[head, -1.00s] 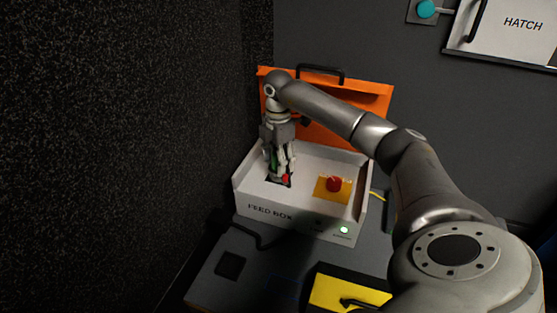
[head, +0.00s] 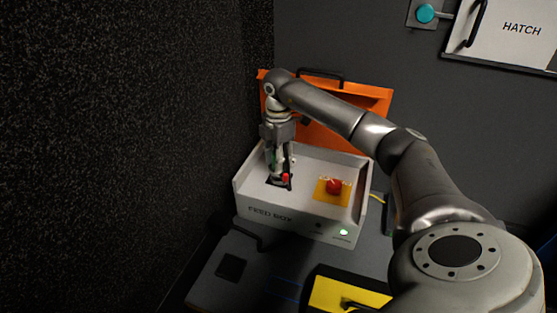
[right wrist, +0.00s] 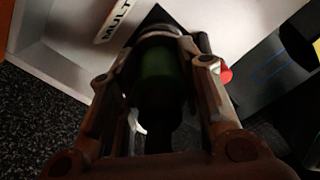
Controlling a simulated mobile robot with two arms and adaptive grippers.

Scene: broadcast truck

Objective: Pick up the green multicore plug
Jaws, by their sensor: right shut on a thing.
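The green multicore plug (right wrist: 160,85) sits between the two fingers of my right gripper (right wrist: 163,60) in the right wrist view. In the head view my right gripper (head: 279,175) points down inside the white feed box (head: 262,212), shut on the plug, and hides most of it. The plug's lower end is at a dark patch on the box floor; whether it is still seated there I cannot tell. A small red part (head: 286,178) is beside the fingertips. My left gripper is not in view.
A red button on a yellow plate (head: 334,186) is in the box's right half. The orange lid (head: 372,101) stands open behind. A yellow case (head: 345,294) lies on the grey table in front. A dark speckled wall (head: 120,150) is close on the left.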

